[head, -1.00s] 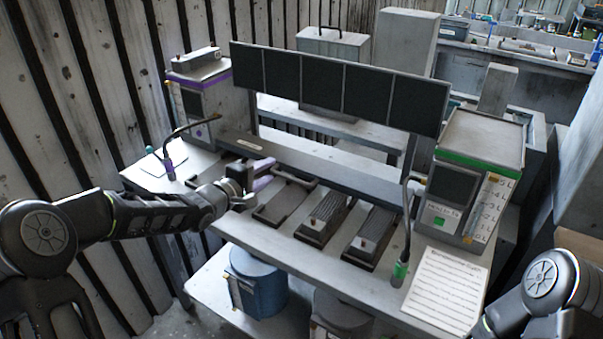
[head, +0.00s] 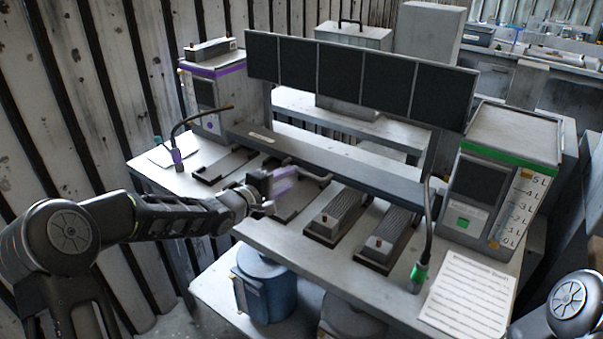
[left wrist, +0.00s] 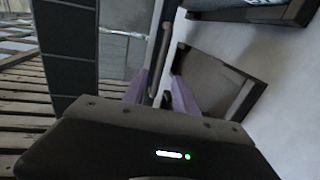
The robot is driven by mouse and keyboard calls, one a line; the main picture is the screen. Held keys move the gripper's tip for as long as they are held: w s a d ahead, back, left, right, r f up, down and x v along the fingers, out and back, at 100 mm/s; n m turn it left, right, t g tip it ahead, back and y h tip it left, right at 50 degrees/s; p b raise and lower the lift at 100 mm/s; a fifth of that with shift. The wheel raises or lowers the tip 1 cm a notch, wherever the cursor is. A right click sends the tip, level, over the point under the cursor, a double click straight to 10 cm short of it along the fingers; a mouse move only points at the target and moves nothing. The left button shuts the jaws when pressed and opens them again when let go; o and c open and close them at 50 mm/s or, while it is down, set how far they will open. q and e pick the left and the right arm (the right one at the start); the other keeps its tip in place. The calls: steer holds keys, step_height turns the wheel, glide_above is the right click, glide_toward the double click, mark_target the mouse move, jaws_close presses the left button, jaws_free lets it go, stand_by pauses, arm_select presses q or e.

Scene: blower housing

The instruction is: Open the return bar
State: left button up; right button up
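The bar I take to be the return bar is a dark, thin rail (head: 318,177) at the back of the second tray from the left on the bench. It also shows in the left wrist view as an upright dark bar (left wrist: 154,60). My left gripper (head: 282,181) is over that tray and hides part of it. Its two purple fingers (left wrist: 160,92) are apart in the left wrist view, with the bar in line with the gap between them. I cannot tell if they touch it. My right gripper is out of view; only part of my right arm shows at the lower right.
Two trays with ribbed blocks (head: 338,215) lie to the right, and an empty frame (head: 225,165) to the left. A dark panel row (head: 360,80) stands behind. A thin stalk (head: 425,235), a green-striped unit (head: 500,180) and a paper sheet (head: 468,300) are at the right.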

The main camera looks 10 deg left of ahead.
mark_target(300, 173)
arm_select(q)
steer(key=x, duration=0.7)
steer(key=shift+w+d+p, duration=0.1)
steer(key=shift+w+p, duration=0.2)
jaws_close()
stand_by(1.1)
